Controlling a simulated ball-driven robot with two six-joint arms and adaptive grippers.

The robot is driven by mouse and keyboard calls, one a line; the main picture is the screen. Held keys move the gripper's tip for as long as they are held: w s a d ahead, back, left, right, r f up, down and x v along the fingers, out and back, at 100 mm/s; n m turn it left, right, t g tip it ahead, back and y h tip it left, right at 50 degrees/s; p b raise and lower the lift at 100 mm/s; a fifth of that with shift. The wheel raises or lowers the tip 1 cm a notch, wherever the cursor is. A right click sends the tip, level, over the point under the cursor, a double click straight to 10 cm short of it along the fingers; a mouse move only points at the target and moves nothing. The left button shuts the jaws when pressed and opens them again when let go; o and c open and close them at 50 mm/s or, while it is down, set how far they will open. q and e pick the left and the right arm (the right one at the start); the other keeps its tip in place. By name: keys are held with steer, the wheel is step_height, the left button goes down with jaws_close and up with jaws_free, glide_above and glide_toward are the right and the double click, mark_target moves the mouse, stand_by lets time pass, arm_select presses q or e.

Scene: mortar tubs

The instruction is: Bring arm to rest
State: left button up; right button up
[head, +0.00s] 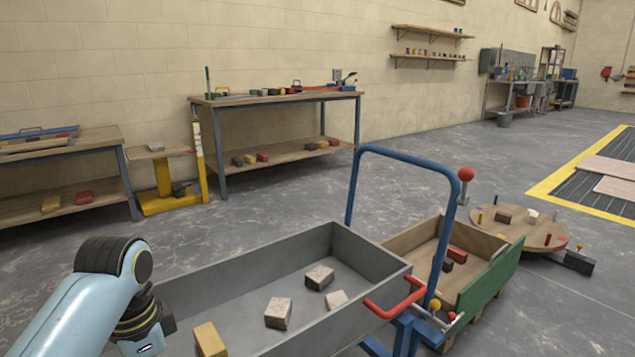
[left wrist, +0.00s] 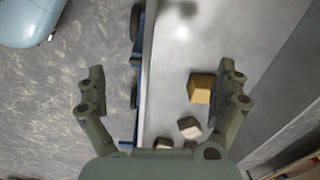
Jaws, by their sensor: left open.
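My left arm (head: 100,290) comes in from the lower left in the head view, with its wrist beside the near left end of the grey metal tub (head: 250,262). Its fingers are out of sight in that view. In the left wrist view my left gripper (left wrist: 166,82) has its two fingers spread wide with nothing between them, above the tub's edge (left wrist: 147,75). A yellow block (left wrist: 201,88) lies in the tub near the right finger. It also shows in the head view (head: 210,340). My right gripper is in neither view.
Several pale and brown blocks (head: 278,312) lie in the tub. A red handle (head: 395,298) and blue frame (head: 405,158) stand at its right. A wooden crate (head: 490,284) and round table (head: 515,228) are beyond. The floor (head: 270,212) behind the tub is clear.

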arm_select(q)
steer(key=s+a+r+n+t, duration=0.1)
steer(key=s+a+r+n, duration=0.2)
steer(key=s, duration=0.9)
steer(key=s+r+n+t, duration=0.1)
steer(key=s+r+n, duration=0.3)
steer(key=s, duration=0.8)
steer(key=s+a+f+n+y+p, duration=0.1)
steer(key=s+f+p, duration=0.1)
steer(key=f, duration=1)
steer(key=s+a+f+n+p, duration=0.1)
steer(key=s+a+f, duration=0.1)
steer(key=f, duration=1.1)
steer(key=s+f+g+p, duration=0.1)
steer(key=s+f, duration=0.4)
steer(key=s, duration=0.3)
steer(key=s+f+p, duration=0.1)
steer(key=s+f, duration=0.4)
steer(key=s, duration=0.4)
steer(key=shift+a+f+g+p, duration=0.3)
steer(key=shift+a+g, duration=0.05)
steer(key=shift+g, duration=0.05)
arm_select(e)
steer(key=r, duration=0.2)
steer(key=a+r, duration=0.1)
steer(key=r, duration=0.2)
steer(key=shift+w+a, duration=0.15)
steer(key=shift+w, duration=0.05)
